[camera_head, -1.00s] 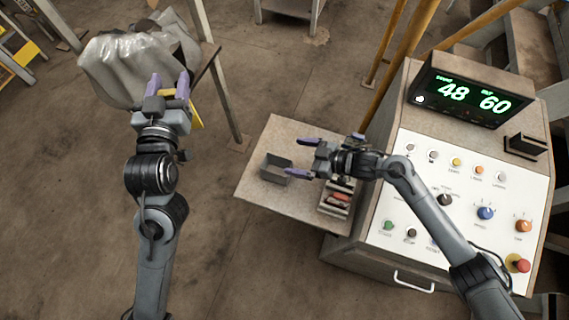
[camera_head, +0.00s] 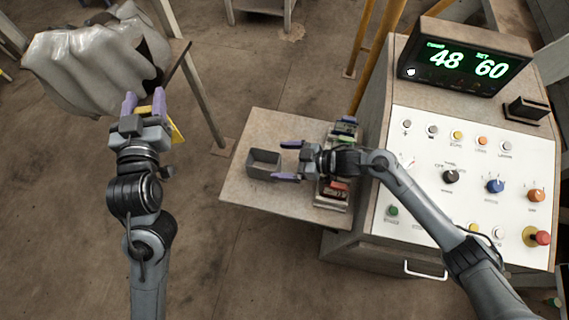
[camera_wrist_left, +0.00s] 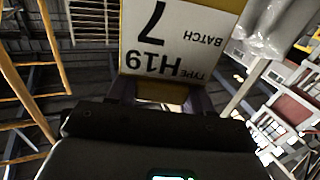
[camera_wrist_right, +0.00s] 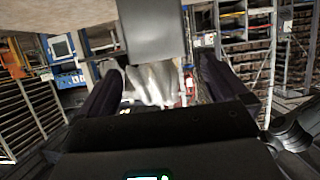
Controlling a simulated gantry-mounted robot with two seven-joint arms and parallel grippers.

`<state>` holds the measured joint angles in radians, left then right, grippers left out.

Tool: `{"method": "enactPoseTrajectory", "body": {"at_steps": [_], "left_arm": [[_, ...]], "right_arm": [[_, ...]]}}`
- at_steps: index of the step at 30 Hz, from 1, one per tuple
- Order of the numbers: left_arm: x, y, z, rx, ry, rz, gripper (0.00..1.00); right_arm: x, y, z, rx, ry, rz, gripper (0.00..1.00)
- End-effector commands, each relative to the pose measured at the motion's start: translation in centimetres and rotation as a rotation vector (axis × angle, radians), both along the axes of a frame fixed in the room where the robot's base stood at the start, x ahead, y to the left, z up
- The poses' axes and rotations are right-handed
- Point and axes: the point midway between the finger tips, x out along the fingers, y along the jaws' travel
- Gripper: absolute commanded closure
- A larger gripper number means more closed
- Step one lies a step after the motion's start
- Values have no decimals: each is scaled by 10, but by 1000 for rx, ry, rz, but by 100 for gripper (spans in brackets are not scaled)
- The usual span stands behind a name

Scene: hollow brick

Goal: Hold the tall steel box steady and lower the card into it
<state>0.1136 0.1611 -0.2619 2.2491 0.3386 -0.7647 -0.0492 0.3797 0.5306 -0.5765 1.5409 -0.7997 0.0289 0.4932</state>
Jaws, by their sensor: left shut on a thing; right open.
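The steel box (camera_head: 263,171) is a small grey open-topped box on the shelf beside the console. My right gripper (camera_head: 287,160) is open just right of the box, its fingers pointing at it. In the right wrist view the box (camera_wrist_right: 151,32) shows as a grey block ahead, between the lines of the two open fingers. My left gripper (camera_head: 144,104) is shut on the card, well left of the shelf. The card's yellow edge (camera_head: 177,132) shows beside that gripper. In the left wrist view the card (camera_wrist_left: 180,38) is white with printed type and batch text.
The shelf (camera_head: 240,188) has bare room around the box. A rack of coloured items (camera_head: 333,196) lies under my right wrist. The console (camera_head: 440,190) with knobs and a display stands at the right. A plastic-draped object (camera_head: 85,65) is close beyond my left gripper.

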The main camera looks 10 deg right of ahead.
Motion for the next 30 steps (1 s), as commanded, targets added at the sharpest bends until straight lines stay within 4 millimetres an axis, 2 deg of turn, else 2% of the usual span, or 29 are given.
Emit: {"method": "enactPoseTrajectory", "body": {"at_steps": [5, 8, 13, 17, 22, 27, 30], "left_arm": [[0, 0, -7, 0, -1, 0, 95], [0, -3, -1, 2, -3, -11, 95], [5, -30, -3, 3, 1, -102, 95], [10, -67, -14, 4, 1, -231, 95], [11, -132, -36, 2, 2, -468, 95], [2, -190, -62, -2, 2, -711, 95], [-4, -211, -73, -4, 1, -813, 95]], "right_arm": [[0, 0, -7, 0, 0, 0, 0], [0, 0, -7, 0, 0, 0, 0], [0, 0, -7, 0, 0, 0, 0], [0, 0, -7, 0, 0, 0, 0], [0, 0, -7, 0, 0, 0, 0], [0, 0, -7, 0, 0, 0, 0], [0, 0, -7, 0, 0, 0, 0]]}}
